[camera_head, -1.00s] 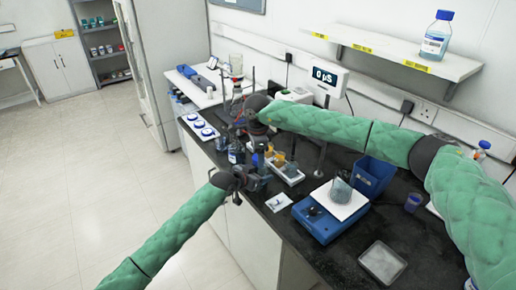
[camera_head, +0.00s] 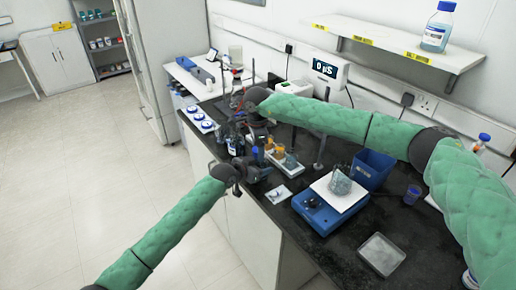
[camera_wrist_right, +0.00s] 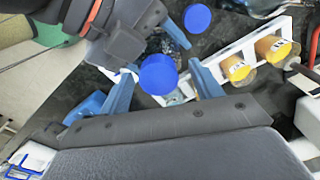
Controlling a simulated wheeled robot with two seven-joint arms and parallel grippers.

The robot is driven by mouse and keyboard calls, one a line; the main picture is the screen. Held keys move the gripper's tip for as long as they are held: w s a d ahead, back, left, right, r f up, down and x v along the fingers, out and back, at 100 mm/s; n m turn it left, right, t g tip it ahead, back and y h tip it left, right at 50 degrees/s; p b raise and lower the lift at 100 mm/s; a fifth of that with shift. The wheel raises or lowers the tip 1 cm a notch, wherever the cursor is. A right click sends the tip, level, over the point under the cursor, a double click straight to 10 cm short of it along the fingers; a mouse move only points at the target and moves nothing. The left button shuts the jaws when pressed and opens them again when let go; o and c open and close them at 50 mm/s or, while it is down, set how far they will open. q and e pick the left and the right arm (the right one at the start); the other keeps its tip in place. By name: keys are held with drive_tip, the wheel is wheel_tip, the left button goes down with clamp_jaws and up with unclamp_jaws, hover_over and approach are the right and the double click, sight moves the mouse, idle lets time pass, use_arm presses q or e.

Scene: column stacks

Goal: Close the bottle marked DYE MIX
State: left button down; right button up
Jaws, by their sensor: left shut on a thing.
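In the right wrist view, a round blue cap (camera_wrist_right: 158,76) lies between the two blue fingers of my right gripper (camera_wrist_right: 162,70), with gaps on both sides. My right gripper is open. My left gripper (camera_wrist_right: 148,42) comes in from the top left, shut on a clear bluish bottle (camera_wrist_right: 158,40), mostly hidden. I cannot tell whether the cap sits on this bottle. In the head view my left gripper (camera_head: 243,171) is at the bench's front edge, below my right wrist. The right fingertips are hidden there. No DYE MIX marking is readable.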

wheel_tip(320, 180, up, 12)
idle(0.8)
drive_tip(key=shift+a, duration=0.1)
use_arm(q)
drive_tip(key=shift+c, duration=1.3)
unclamp_jaws()
drive_tip(key=shift+s+a+r+b, duration=0.1)
drive_tip(key=shift+s+a+b, duration=0.3)
drive_tip(key=shift+a, duration=0.1)
drive_tip(key=b+v, duration=0.2)
drive_tip(key=v, duration=0.3)
drive_tip(key=shift+s+a+r, duration=0.2)
drive_tip(key=shift+s+r, duration=0.05)
use_arm(e)
wheel_tip(320, 180, down, 3)
drive_tip(key=shift+f, duration=0.1)
use_arm(q)
drive_tip(key=shift+s+a+r, duration=0.2)
drive_tip(key=shift+s+r, duration=0.05)
drive_tip(key=shift+s, duration=0.05)
